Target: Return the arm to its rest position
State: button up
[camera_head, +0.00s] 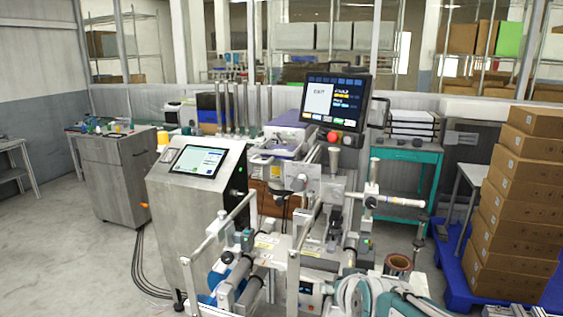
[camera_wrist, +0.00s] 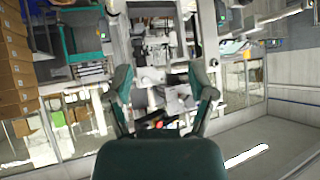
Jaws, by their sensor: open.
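My gripper (camera_wrist: 163,92) is open in the wrist view, its two dark green fingers spread apart with nothing held between them. The wrist view is turned over, with the machine seen beyond the fingers. In the head view, white and teal parts of my arm (camera_head: 362,297) show at the bottom, right of centre, low in front of the machine. I cannot make out the gripper's fingers there.
The machine with rollers (camera_head: 240,275) and a monitor (camera_head: 333,102) stands close ahead. A brown-cored reel (camera_head: 397,264) is near my arm. Stacked cartons (camera_head: 515,205) stand on a blue pallet (camera_head: 455,285) at right. Open floor (camera_head: 60,255) lies at left.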

jog(key=s+d+g, duration=0.2)
jog(key=s, duration=0.7)
jog(key=s+d+g+h, duration=0.1)
jog(key=s+d+g, duration=0.1)
jog(key=s, duration=0.8)
jog(key=shift+f+g, duration=0.15)
jog(key=shift+g, duration=0.25)
